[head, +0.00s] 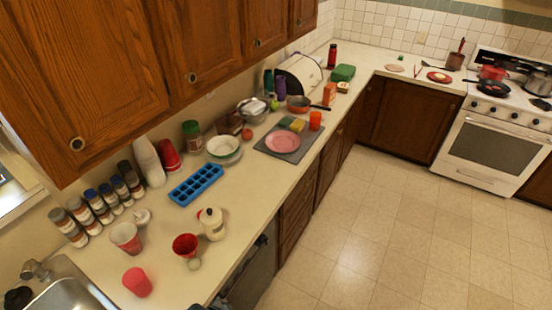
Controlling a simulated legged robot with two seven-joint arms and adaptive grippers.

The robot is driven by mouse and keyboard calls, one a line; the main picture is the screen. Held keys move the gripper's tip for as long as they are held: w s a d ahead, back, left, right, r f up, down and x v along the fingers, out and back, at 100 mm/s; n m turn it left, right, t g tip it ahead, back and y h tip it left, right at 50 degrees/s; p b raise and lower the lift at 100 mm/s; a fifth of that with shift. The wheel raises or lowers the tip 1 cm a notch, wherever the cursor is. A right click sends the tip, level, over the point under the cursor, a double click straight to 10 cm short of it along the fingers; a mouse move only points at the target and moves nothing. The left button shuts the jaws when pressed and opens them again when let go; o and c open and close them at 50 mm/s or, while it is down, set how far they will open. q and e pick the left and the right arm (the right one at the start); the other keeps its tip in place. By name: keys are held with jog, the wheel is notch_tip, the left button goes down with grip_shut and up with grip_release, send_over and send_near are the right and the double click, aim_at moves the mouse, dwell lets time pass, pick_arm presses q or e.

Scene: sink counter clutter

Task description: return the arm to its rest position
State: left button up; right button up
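Neither of my grippers can be made out in the head view. No arm is clearly visible over the counter (160,225) or the floor. A small dark shape (18,297) sits by the sink at the lower left edge, and I cannot tell what it is.
The sink (68,297) and faucet (35,270) are lower left. Near them are a pink cup (137,282), a red bowl (186,245), a white moka pot (211,223), a blue ice tray (196,184) and several spice jars (103,206). Wooden cabinets (200,35) overhang the counter. The floor (385,225) is clear.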

pick_arm(q)
jog(key=s+a+f+n+y, duration=0.2)
jog(key=s+a+n+y, duration=0.1)
jog(key=s+a+n, duration=0.55)
notch_tip(320, 180, down, 30)
jog(key=s+g+b, duration=0.1)
jog(key=s+b, duration=0.1)
jog(key=s, duration=0.1)
jog(key=s+a+f+g+b, duration=0.1)
jog(key=s+a+f, duration=0.1)
jog(key=s+f, duration=1.4)
jog(key=shift+s+a+g, duration=0.2)
jog(key=shift+s+g, duration=0.05)
jog(key=shift+g, duration=0.05)
